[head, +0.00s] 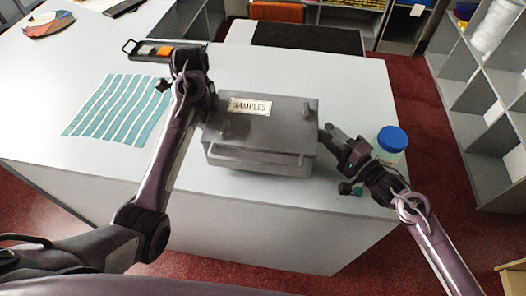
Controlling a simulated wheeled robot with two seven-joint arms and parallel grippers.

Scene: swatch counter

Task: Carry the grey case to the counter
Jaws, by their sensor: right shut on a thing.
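The grey case (272,128) is a closed box with a "SAMPLES" label on its lid and a bar handle along its front. It is over the white counter (330,80), roughly level. I cannot tell whether its bottom touches the top. My right gripper (328,132) is shut on the case at its right end. My left arm reaches the case's left end; its gripper (210,100) is mostly hidden behind its own wrist, so its jaws cannot be made out.
A jar with a blue lid (392,139) stands close to my right wrist. Teal striped swatches (118,108) lie left of my left arm. A colour fan (48,24) lies far left. Grey shelves (465,110) stand at right.

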